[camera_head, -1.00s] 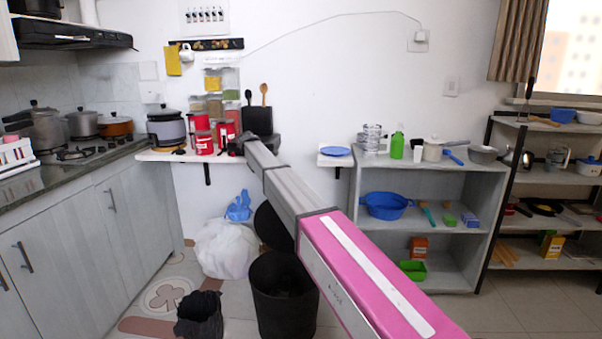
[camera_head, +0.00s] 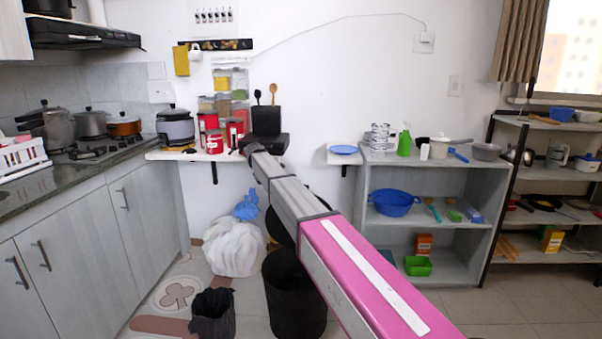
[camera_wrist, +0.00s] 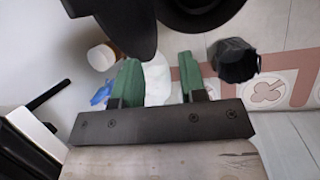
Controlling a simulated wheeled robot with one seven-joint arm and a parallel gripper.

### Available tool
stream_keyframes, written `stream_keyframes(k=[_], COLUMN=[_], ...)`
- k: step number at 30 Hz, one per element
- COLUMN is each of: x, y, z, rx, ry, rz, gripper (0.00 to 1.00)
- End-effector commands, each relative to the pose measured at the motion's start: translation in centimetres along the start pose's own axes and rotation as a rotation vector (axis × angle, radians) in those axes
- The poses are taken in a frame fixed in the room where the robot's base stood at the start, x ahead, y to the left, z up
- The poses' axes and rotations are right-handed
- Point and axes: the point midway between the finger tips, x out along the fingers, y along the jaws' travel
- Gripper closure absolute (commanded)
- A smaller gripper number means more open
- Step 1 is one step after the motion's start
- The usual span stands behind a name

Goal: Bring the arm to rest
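My arm reaches from the lower right of the head view toward the wall shelf at the back. Its far end is beside the black holder, and my gripper's fingers cannot be made out there. In the wrist view my gripper (camera_wrist: 157,66) shows two green fingers spread apart with nothing between them. Beyond the gap lie the floor and a white bag (camera_wrist: 158,82). Red cans (camera_head: 215,143) stand on the wall shelf (camera_head: 165,155), left of the arm's end. The black holder (camera_head: 266,120) with two spoons stands behind it.
Below the arm are a tall black bin (camera_head: 290,300), a small black bin (camera_head: 212,314) and the white bag (camera_head: 233,247) on the floor. A grey shelf unit (camera_head: 440,161) stands to the right, a counter (camera_head: 75,172) to the left. Dark shapes fill the wrist view's top.

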Motion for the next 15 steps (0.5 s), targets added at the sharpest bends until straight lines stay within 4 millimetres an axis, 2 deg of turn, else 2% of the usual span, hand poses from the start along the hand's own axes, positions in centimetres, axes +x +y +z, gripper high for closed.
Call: stream_keyframes(k=[1,8,11,15], x=[1.1,6.7,10.2,15.6], y=[-1.0,-4.7,-7.7,-13.2], z=[1.1,5.8,9.1,14.5], rx=[0.021,0.159,0.256,0.435], ry=[0.004,0.031,0.048,0.075], rz=[-0.008,-0.049,-0.079,-0.134], gripper=[0.62,0.62,0.62,0.62])
